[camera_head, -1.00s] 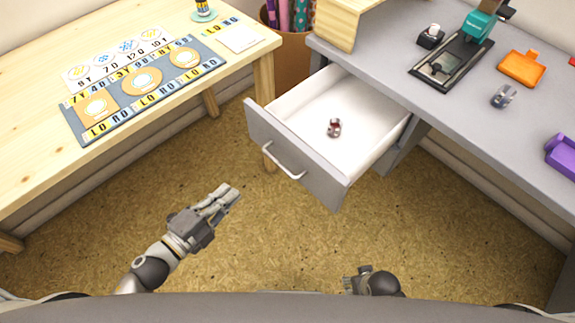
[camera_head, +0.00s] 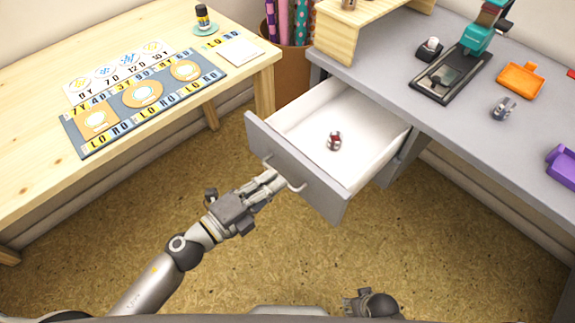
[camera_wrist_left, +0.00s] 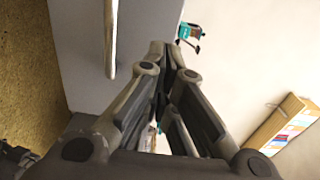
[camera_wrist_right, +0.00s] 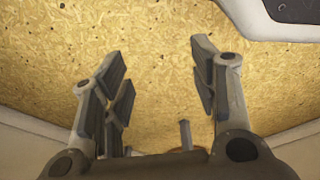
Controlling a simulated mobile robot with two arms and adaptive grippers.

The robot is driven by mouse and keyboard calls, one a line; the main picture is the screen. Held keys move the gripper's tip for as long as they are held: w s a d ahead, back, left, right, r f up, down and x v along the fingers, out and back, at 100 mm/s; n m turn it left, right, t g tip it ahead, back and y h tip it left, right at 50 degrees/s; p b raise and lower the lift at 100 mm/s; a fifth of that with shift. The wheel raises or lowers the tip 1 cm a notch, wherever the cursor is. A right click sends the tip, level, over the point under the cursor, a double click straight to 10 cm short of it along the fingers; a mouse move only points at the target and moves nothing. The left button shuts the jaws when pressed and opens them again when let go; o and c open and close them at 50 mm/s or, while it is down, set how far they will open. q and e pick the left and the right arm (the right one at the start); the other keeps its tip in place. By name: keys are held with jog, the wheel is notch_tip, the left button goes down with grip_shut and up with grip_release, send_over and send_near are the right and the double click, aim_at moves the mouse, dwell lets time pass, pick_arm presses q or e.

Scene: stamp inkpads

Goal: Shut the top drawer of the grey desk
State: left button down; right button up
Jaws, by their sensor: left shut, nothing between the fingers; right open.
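The top drawer (camera_head: 306,180) of the grey desk (camera_head: 455,120) is pulled out in the head view. Its white inside holds a small red-and-silver object (camera_head: 334,141). A light bar handle (camera_head: 284,172) runs across the drawer's grey front. My left gripper (camera_head: 274,180) is shut and empty, its tips at or very near the drawer front by the handle; I cannot tell whether they touch. In the left wrist view the fingers (camera_wrist_left: 170,55) are together, with the grey front and pale handle (camera_wrist_left: 111,38) beside them. My right gripper (camera_wrist_right: 160,75) is open and empty over the floor.
A wooden table (camera_head: 35,110) with a stencil board (camera_head: 145,105) stands at the left. A bin of rolls (camera_head: 290,60) stands between table and desk. The desktop carries a stamping press (camera_head: 452,72), an orange inkpad (camera_head: 521,80) and a purple one (camera_head: 562,165).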

aim_at(296, 162)
pick_arm(q)
jog(key=shift+x, duration=2.45)
pick_arm(e)
jog(key=shift+s+d+f, duration=0.1)
jog(key=shift+s+f, duration=0.75)
jog(key=shift+f, duration=0.2)
pick_arm(q)
jog(key=shift+w, duration=0.1)
pick_arm(e)
jog(key=shift+d, duration=0.15)
